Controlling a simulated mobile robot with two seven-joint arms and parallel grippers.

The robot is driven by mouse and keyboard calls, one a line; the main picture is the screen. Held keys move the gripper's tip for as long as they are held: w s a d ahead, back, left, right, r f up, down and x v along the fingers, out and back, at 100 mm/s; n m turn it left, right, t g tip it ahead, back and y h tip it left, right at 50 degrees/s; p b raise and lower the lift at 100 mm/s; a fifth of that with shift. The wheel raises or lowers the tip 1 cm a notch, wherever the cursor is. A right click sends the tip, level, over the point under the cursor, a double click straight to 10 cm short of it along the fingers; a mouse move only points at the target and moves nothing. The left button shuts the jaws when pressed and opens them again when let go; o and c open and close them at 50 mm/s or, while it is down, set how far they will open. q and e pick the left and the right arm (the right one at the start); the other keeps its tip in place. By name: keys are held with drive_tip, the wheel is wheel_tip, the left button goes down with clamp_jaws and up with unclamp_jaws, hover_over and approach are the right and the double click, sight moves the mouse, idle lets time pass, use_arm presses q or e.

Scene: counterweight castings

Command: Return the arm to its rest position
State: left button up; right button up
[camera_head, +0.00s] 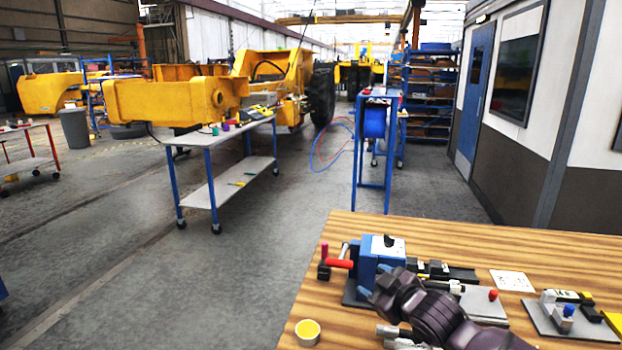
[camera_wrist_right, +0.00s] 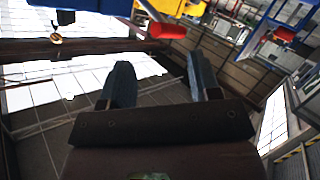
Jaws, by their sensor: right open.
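My right arm (camera_head: 440,312), dark and jointed, reaches in from the bottom right of the head view, over the wooden table. My right gripper (camera_head: 375,285) is in front of the blue block-shaped fixture (camera_head: 372,262). In the right wrist view the two fingers of the right gripper (camera_wrist_right: 160,82) stand wide apart with nothing between them. A red cylinder (camera_wrist_right: 165,30) and blue parts show beyond the fingertips; I cannot tell the gap to them. My left gripper is not in view.
The wooden table (camera_head: 450,235) carries a red-handled clamp (camera_head: 338,263), a grey plate with a red knob (camera_head: 485,300), another plate with a blue knob (camera_head: 560,318), a white card (camera_head: 512,281) and a yellow-topped round container (camera_head: 307,332).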

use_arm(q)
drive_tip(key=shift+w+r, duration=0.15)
use_arm(e)
drive_tip(key=s+d+f+m+h, duration=0.2)
drive_tip(key=s+d+f+m, duration=0.1)
drive_tip(key=s+f, duration=0.5)
drive_tip(key=s+d+f+m+g+h, duration=0.1)
drive_tip(key=s+d+f, duration=0.5)
drive_tip(key=s, duration=0.7)
drive_tip(key=s+d+f+m+h, duration=0.3)
drive_tip(key=s+f+m, duration=0.3)
drive_tip(key=s+f, duration=0.4)
drive_tip(key=shift+s+d+g+h, duration=0.3)
drive_tip(key=shift+s+d, duration=0.2)
drive_tip(key=shift+d, duration=0.4)
